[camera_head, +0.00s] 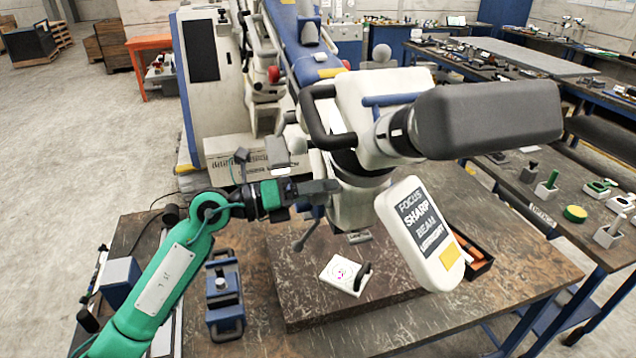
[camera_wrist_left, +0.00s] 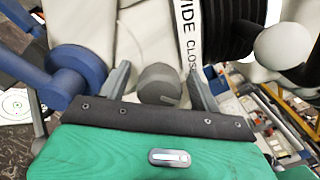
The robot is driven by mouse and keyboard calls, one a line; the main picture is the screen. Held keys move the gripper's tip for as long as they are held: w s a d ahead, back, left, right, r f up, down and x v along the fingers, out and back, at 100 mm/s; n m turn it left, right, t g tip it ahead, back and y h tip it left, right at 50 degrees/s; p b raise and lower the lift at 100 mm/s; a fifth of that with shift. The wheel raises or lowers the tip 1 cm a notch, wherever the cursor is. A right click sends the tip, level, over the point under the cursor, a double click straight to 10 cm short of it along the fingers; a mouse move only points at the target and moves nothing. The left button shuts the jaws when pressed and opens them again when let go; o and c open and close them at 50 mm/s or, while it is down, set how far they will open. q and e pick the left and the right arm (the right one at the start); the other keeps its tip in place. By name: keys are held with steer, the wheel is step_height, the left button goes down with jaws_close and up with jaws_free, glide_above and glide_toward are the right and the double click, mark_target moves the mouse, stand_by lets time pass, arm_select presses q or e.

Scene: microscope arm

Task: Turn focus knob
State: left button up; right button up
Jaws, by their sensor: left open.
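The microscope head (camera_head: 375,100) hangs from its arm over the table. A white panel (camera_head: 428,235) on it reads FOCUS, SHARP and BEAM, with a last line I cannot read surely. My left gripper (camera_head: 322,190) reaches in from the left to the lower microscope body. In the left wrist view a grey round knob (camera_wrist_left: 160,86) with a pale mark sits between the open fingers of my left gripper (camera_wrist_left: 161,82). Contact is not clear. A strip reading WIDE and CLOSE (camera_wrist_left: 189,40) is beside it. The knob is hidden in the head view. My right gripper is out of view.
A white target plate (camera_head: 345,274) lies on the dark slab (camera_head: 300,300) below the head. A blue clamp-like device (camera_head: 224,295) stands left of the slab. In the wrist view, a blue round part (camera_wrist_left: 75,70) and a white ball (camera_wrist_left: 282,46) flank the fingers.

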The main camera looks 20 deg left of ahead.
arm_select(q)
steer(key=c, duration=1)
steer(key=shift+f+m+b, duration=0.15)
steer(key=shift+m+b, duration=0.55)
steer(key=shift+b, duration=0.25)
steer(key=o, duration=1)
